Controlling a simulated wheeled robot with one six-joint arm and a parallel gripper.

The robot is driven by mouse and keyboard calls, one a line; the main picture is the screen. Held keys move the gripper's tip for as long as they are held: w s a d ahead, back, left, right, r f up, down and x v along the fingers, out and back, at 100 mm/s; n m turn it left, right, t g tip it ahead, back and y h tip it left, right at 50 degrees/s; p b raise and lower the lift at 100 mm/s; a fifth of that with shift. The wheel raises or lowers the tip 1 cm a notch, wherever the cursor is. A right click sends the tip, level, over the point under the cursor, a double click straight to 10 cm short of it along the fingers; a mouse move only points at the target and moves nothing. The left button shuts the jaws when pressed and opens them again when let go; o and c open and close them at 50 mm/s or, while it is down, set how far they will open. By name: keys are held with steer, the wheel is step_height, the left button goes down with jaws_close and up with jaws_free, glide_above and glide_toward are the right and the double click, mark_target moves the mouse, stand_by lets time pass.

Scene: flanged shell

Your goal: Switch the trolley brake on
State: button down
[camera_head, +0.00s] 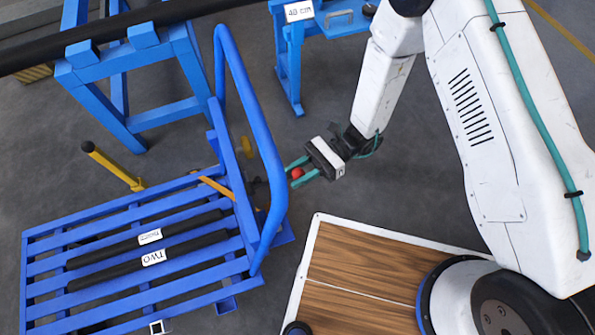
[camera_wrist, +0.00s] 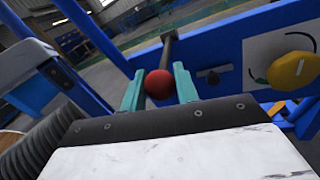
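The trolley has a blue slatted deck (camera_head: 90,241) and a tall blue push handle (camera_head: 275,170). A red ball knob (camera_head: 297,173) sits beside the handle frame. In the wrist view the red knob (camera_wrist: 159,84) is in front of a dark rod (camera_wrist: 167,50). My gripper (camera_head: 299,171) has its two green fingers on either side of the knob. In the wrist view the fingers (camera_wrist: 159,88) appear to touch it on both sides. Brake markings are not legible.
Two dark bars with white labels (camera_head: 150,237) lie on the deck. Blue stands (camera_head: 150,60) are at the back, one bearing a long dark bar. A wood-topped platform (camera_head: 350,262) is at lower right. Grey floor is clear between trolley and platform.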

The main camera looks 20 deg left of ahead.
mark_target(290, 175)
steer(key=shift+r, duration=0.15)
steer(key=shift+r+t+h, duration=0.7)
steer(key=shift+r+t, duration=0.1)
steer(key=shift+r, duration=0.4)
steer(key=r+t+h, duration=0.1)
steer(key=a+r+t+h, duration=0.1)
steer(key=r, duration=0.1)
steer(key=s+r+m+t+h, duration=0.1)
steer(key=r+h, duration=0.1)
steer(key=shift+a, duration=0.3)
steer(key=shift+s+a+r+t+h, duration=0.25)
steer(key=shift+r+t+h, duration=0.1)
steer(key=shift+r+t, duration=0.05)
steer(key=shift+s+a+r+t+h, duration=0.2)
steer(key=shift+a+r+t+h, duration=0.05)
steer(key=shift+r+t+h, duration=0.15)
steer(key=shift+s+a+r, duration=0.3)
steer(key=shift+a+r, duration=0.1)
steer(key=shift+r, duration=0.1)
